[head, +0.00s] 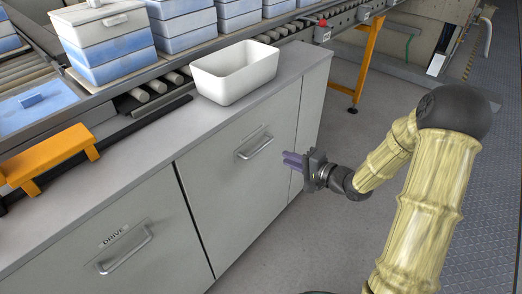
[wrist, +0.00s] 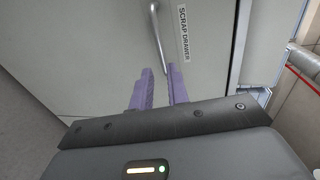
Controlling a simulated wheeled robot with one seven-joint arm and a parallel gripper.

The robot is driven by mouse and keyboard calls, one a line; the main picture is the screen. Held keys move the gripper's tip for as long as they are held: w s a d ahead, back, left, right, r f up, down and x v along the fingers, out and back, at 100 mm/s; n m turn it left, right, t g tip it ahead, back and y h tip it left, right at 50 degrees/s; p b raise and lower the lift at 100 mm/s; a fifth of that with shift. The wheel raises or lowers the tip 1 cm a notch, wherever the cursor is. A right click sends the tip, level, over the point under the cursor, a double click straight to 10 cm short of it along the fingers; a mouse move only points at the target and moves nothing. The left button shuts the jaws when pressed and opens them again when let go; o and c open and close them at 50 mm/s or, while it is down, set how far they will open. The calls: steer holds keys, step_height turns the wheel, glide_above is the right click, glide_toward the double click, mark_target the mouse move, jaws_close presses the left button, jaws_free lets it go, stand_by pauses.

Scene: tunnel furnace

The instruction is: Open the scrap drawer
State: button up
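The scrap drawer (head: 240,175) is a light grey front in the cabinet, flush with the panels beside it, so it looks closed. Its metal bar handle (head: 256,148) is near the top. In the wrist view the handle (wrist: 157,40) runs upright beside a "SCRAP DRAWER" label (wrist: 184,35). My gripper (head: 286,159) is just right of the handle in the head view, its purple fingers pointing toward the drawer front. In the wrist view the fingers (wrist: 162,88) are apart with a gap between them, and the handle's end lies beyond their tips. Nothing shows between them.
A drawer marked "DRIVE" (head: 150,235) is left of the scrap drawer. A white bin (head: 235,72) and an orange stand (head: 48,155) are on the counter. Blue-and-white boxes (head: 105,40) stand on the roller conveyor behind. Open floor (head: 340,225) lies before the cabinet.

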mark_target(261, 148)
steer(key=b+x, duration=0.2)
steer(key=x, duration=1)
steer(key=shift+b, duration=0.35)
jaws_close()
